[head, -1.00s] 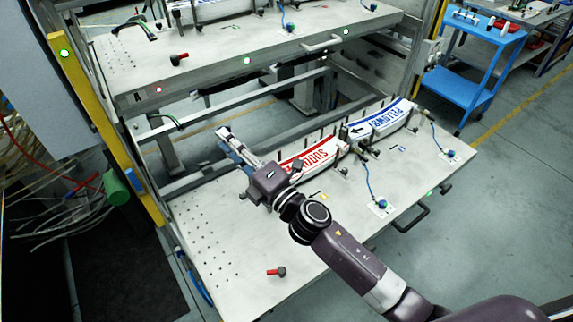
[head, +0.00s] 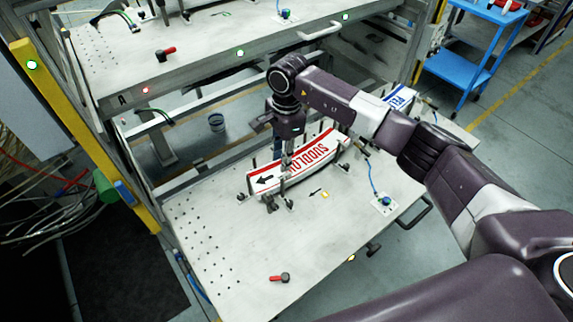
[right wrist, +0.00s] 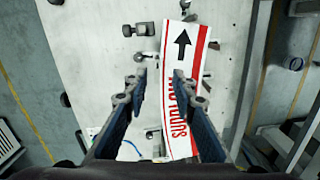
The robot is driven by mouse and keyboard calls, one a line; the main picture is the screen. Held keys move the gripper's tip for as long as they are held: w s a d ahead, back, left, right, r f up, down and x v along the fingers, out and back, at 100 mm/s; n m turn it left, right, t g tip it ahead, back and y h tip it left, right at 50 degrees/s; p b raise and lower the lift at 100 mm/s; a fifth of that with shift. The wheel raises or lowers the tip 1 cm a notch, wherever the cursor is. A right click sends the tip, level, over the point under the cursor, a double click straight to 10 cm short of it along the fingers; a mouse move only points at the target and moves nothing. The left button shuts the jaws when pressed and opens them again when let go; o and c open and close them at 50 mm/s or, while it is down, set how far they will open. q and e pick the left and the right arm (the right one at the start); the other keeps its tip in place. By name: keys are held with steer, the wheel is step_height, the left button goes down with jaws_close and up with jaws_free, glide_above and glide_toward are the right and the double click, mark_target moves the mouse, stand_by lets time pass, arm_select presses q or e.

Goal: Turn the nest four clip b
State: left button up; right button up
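A white label stack with red edges, red lettering and a black arrow (head: 318,157) lies in a nest on the lower shelf (head: 235,250). It also shows in the right wrist view (right wrist: 184,62). Small dark clips (head: 270,203) stand along its near side; one shows beside the arrow end in the right wrist view (right wrist: 145,29). I cannot tell which is clip b of nest four. My right gripper (head: 286,165) points down over the stack, partly hiding it. In the right wrist view its fingers (right wrist: 160,85) are apart with nothing clearly held. My left gripper is not in view.
A blue-lettered label stack (head: 396,97) is partly behind my right arm. A blue-cabled button (head: 383,201) and a red-handled part (head: 280,277) sit on the lower shelf. The upper shelf (head: 215,60) is close behind my arm. The shelf's front left is clear.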

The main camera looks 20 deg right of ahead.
mark_target(289, 173)
steer(key=shift+w+d+r+h, duration=0.1)
steer(key=shift+d+h, duration=0.05)
steer(key=shift+d, duration=0.35)
steer(key=shift+w+d+r+h, duration=0.1)
steer(key=shift+d+h, duration=0.05)
steer(key=shift+d, duration=0.3)
steer(key=shift+d+f, duration=0.1)
steer(key=shift+d, duration=0.1)
step_height(289, 173, down, 6)
steer(key=p, duration=0.2)
steer(key=shift+s+a+p, duration=0.1)
steer(key=shift+p, duration=0.25)
steer(key=shift+f, duration=0.65)
jaws_close()
